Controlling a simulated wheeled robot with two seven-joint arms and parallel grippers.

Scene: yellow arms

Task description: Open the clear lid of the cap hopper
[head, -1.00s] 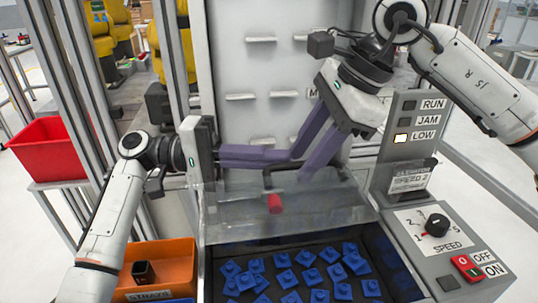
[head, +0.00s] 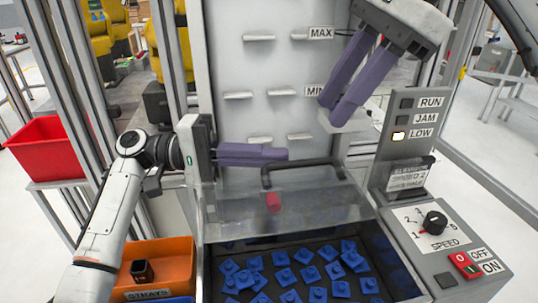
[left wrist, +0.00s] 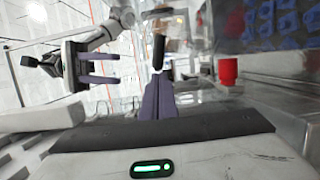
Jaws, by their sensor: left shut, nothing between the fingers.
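The clear lid (head: 325,208) of the cap hopper (head: 390,262) appears tilted up behind the blue caps (head: 285,278), which show uncovered in front of it. A dark bar handle (head: 310,163) is at the lid's upper edge. A red cylinder (head: 273,202) shows at the lid; whether it is in front or behind is unclear. My left gripper (head: 287,154) is shut and empty, its fingertips close to the handle's left end; contact is unclear. In the left wrist view its fingers (left wrist: 158,98) are together. My right gripper (head: 335,103) is open and empty, above the handle.
The control panel (head: 440,235) with its speed knob stands at the right, below the RUN, JAM and LOW lamps; LOW is lit. An orange strays bin (head: 175,265) is at the front left. A white pegged panel (head: 265,75) stands behind the hopper.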

